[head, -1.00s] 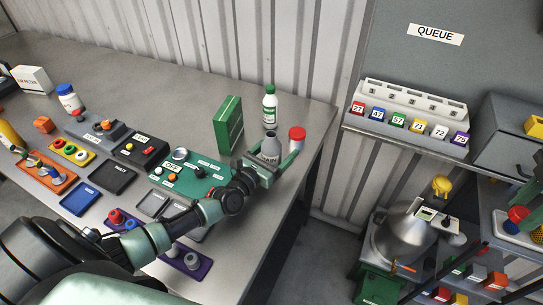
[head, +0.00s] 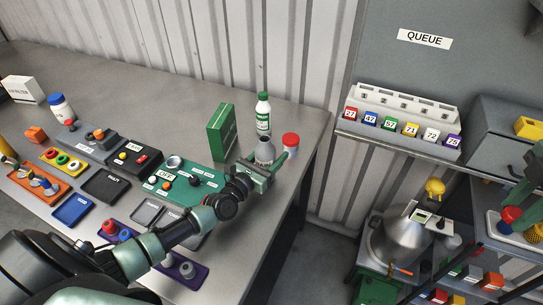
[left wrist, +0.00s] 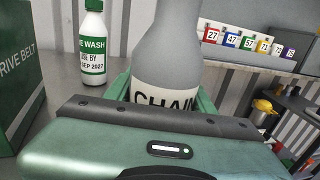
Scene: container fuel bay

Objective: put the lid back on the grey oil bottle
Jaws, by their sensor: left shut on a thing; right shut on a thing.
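The grey oil bottle (head: 264,151) stands near the right end of the bench. Its label reads CHAIN in the left wrist view (left wrist: 166,60), where its top is cut off. In the head view its narrow neck shows no lid that I can make out. My left gripper (head: 262,170) is shut on its lower body, with green fingers on both sides. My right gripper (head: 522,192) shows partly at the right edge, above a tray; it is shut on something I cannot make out. I cannot pick out the bottle's lid for certain.
A green drive belt box (head: 221,132), a white wash bottle (head: 263,114) and a red-lidded tub (head: 290,146) stand close around the bottle. Colored trays and parts fill the bench's left.

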